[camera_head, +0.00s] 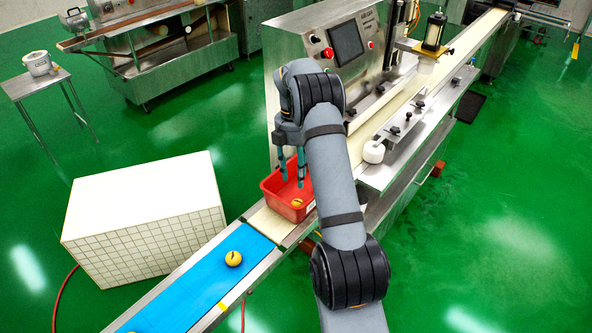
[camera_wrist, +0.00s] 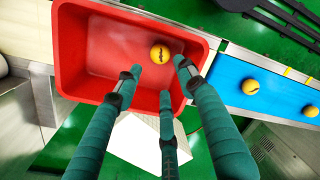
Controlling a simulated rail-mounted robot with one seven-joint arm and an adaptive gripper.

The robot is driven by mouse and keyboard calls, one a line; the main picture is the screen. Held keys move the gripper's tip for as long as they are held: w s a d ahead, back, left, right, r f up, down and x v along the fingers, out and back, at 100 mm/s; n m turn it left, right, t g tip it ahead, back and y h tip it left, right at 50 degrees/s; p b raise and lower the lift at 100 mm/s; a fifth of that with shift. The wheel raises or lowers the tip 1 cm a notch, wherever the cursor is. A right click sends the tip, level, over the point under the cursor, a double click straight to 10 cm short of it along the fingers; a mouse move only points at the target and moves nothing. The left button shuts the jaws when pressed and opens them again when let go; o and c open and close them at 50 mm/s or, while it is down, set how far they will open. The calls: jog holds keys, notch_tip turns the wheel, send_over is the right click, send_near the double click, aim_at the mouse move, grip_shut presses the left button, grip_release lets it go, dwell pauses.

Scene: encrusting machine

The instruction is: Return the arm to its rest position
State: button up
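My gripper (camera_head: 291,166) hangs over the red bin with its fingers pointing down. In the wrist view my gripper (camera_wrist: 160,85) shows three green fingers spread apart with nothing between them. My arm reaches up from the bottom of the head view and bends down at the machine. The red bin (camera_wrist: 75,45) holds one yellow ball with a dark mark (camera_wrist: 160,54). In the head view the red bin (camera_head: 273,187) sits at the end of the conveyor, partly hidden by my arm, and the ball (camera_head: 297,203) shows inside it.
A blue conveyor (camera_head: 205,283) carries a yellow ball (camera_head: 233,258) and another near the bottom edge. The steel encrusting machine (camera_head: 300,45) stands close behind my arm. A white tiled block (camera_head: 140,200) stands left of the conveyor. Green floor is open at right.

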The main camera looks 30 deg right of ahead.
aim_at(297, 200)
jog(key=shift+r, duration=0.7)
jog(key=f, duration=0.4)
jog(key=s+f, duration=0.1)
jog(key=f, duration=0.7)
jog(key=shift+s+a+f+p, duration=0.1)
jog(key=shift+s+f+p, duration=0.05)
jog(key=shift+f+p, duration=0.15)
notch_tip(297, 200, up, 3)
jog(key=shift+f, duration=0.1)
jog(key=shift+r, duration=0.7)
